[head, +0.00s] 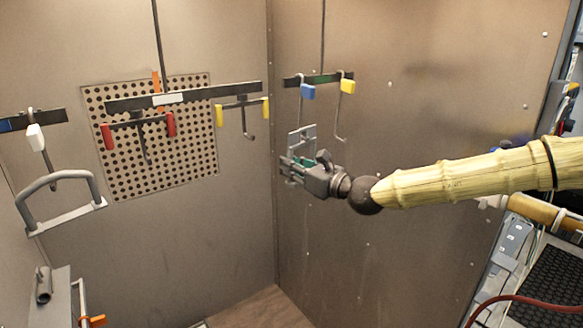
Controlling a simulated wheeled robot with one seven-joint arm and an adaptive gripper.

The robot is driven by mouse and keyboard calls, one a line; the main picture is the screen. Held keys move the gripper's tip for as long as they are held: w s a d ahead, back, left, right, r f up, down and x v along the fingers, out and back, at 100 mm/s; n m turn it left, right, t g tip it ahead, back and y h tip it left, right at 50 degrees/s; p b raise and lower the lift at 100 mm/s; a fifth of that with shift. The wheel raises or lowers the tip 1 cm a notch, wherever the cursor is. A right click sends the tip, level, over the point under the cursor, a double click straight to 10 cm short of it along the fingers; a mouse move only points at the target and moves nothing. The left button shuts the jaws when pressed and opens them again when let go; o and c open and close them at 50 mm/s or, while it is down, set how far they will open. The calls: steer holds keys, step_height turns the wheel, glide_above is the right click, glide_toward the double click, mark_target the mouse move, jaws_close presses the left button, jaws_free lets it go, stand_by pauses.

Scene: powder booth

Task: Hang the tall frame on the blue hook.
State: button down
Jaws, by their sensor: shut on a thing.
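My gripper (289,169) is at the end of my arm, which reaches in from the right. It is shut on a small grey upright frame (303,133), taken to be the tall frame; its fingers cover the lower part. The blue hook (307,92) has a blue tag and hangs from the left end of a short dark bar. Its thin shank runs down towards the top of the frame. The frame is just below and close to this hook; I cannot tell whether they touch.
A yellow-tagged hook (347,86) hangs close by on the same bar (322,78). A longer bar (185,96) to the left carries red-tagged and yellow-tagged hooks. A white-tagged hook (36,137) and a grey handle-shaped piece (62,218) are at far left. Below my gripper is free.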

steer(key=shift+f, duration=0.55)
stand_by(0.4)
stand_by(0.4)
steer(key=c, duration=1.5)
jaws_free()
steer(key=shift+o, duration=0.2)
